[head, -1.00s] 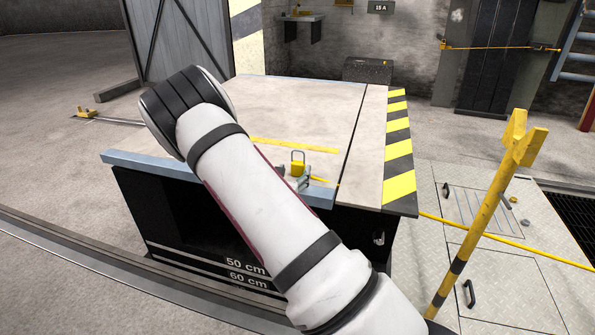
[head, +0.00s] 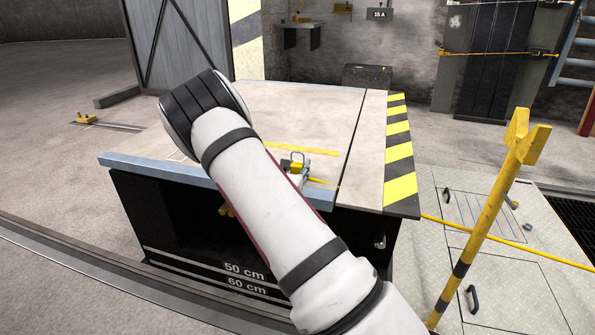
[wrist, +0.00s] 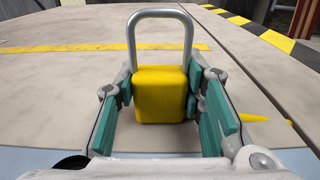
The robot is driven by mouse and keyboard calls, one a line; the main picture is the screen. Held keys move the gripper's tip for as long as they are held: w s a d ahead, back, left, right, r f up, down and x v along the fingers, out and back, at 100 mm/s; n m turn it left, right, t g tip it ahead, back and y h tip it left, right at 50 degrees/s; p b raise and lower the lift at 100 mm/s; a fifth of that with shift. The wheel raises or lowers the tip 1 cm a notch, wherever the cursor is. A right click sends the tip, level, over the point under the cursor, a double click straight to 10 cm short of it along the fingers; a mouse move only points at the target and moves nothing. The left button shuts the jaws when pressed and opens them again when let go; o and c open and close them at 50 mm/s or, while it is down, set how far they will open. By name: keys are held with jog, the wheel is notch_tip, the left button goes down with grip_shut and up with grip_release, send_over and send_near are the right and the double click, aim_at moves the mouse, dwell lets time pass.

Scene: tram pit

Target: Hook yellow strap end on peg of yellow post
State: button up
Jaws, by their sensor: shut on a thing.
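The yellow strap end (head: 297,166) is a yellow block with a grey metal loop, standing near the front edge of the table. In the wrist view the strap end (wrist: 160,95) sits between the teal pads of my gripper (wrist: 160,108), loop upward. My gripper (head: 300,174) is shut on it; my arm hides part of the gripper in the head view. The yellow post (head: 478,229), with black bands and a forked top, leans at the right, well apart from my gripper. A small grey peg (head: 511,196) sticks out of its side.
The table (head: 310,103) has a black-and-yellow striped right edge (head: 399,150). A yellow strap (head: 470,231) runs from the table across the metal floor plates to the right. A dark grating (head: 575,215) lies behind the post. The table top is mostly clear.

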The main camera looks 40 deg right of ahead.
aim_at(297, 164)
jog(key=shift+r, duration=0.1)
jog(key=shift+r+p, duration=0.3)
jog(key=shift+r, duration=0.1)
notch_tip(297, 164, up, 3)
jog(key=shift+p, duration=0.85)
jog(key=s+a+r+p, duration=0.1)
jog(key=s+a+p, duration=0.2)
jog(key=s, duration=1.2)
jog(key=shift+s+p, duration=0.35)
jog(key=shift+p, duration=0.15)
